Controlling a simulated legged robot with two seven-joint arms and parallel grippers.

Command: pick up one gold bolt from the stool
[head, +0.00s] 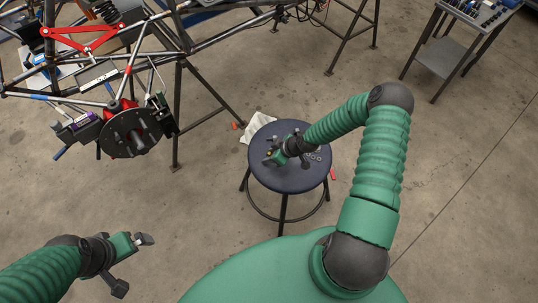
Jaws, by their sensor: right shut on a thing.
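The stool (300,181) has a round dark blue seat on dark legs and stands in the middle of the head view. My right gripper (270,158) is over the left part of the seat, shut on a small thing. A tiny gold spot, the gold bolt (269,153), shows at its fingertips; the fingers hide most of it. I cannot tell whether it touches the seat. Small grey pieces (314,156) lie on the seat right of the gripper. My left gripper (134,265) is at the lower left over the floor, fingers apart and empty.
The tube chassis (205,45) with a brake disc (131,132) fills the upper left on dark stands. A white cloth (257,127) is behind the stool. A grey cart (447,60) stands at the upper right.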

